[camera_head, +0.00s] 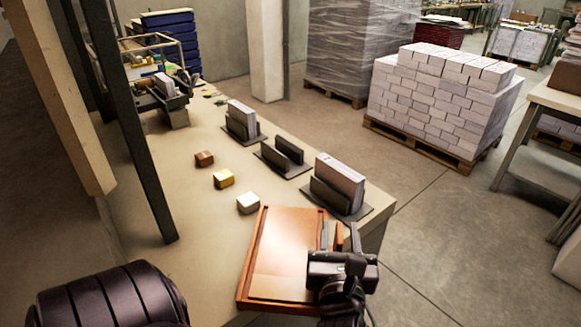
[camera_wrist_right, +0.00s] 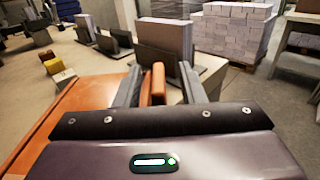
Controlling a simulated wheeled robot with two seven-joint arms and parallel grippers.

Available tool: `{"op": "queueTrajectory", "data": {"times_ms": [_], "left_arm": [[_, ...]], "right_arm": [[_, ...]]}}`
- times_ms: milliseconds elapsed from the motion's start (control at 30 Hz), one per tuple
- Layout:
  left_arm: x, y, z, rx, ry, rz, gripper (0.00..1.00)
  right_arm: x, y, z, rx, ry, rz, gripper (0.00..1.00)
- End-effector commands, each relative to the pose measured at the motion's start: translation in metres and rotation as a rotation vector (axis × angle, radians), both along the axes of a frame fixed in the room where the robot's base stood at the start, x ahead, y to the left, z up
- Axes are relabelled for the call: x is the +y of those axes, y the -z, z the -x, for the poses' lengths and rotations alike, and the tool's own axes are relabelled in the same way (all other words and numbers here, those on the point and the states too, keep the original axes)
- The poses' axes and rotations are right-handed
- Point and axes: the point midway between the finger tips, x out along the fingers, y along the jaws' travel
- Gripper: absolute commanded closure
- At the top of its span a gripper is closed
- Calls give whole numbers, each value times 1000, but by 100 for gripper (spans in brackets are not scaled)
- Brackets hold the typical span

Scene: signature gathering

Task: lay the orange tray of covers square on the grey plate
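The orange tray (camera_head: 246,283) shows at the bottom centre of the head view, with a flat orange-brown sheet or stack inside its rim. It also fills the left of the right wrist view (camera_wrist_right: 75,98). My right gripper (camera_head: 333,240) is at the tray's right side. In the right wrist view its two fingers (camera_wrist_right: 158,80) stand apart on either side of the tray's upright orange handle (camera_wrist_right: 157,84), with gaps visible on both sides. No separate grey plate is clearly visible; only dark base plates show under the holders. My left gripper is out of view.
Behind the tray are a white block (camera_head: 248,203), a yellow block (camera_head: 223,179) and a brown block (camera_head: 204,158). A dark post (camera_head: 140,140) rises at left. Bare tabletop (camera_head: 185,225) lies left of the tray.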

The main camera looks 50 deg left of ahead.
Motion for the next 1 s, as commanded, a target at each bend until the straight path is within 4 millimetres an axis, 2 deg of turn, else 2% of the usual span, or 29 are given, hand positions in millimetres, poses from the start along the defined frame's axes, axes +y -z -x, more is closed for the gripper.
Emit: {"op": "queueTrajectory", "data": {"times_ms": [133,367,667,1000], "left_arm": [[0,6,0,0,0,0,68],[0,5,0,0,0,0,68],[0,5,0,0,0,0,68],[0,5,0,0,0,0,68]], "right_arm": [[10,0,-11,-1,0,0,64],[11,-1,-12,0,-1,0,64],[10,-1,-12,0,-1,0,100],[10,-2,-11,0,-1,-3,100]]}}
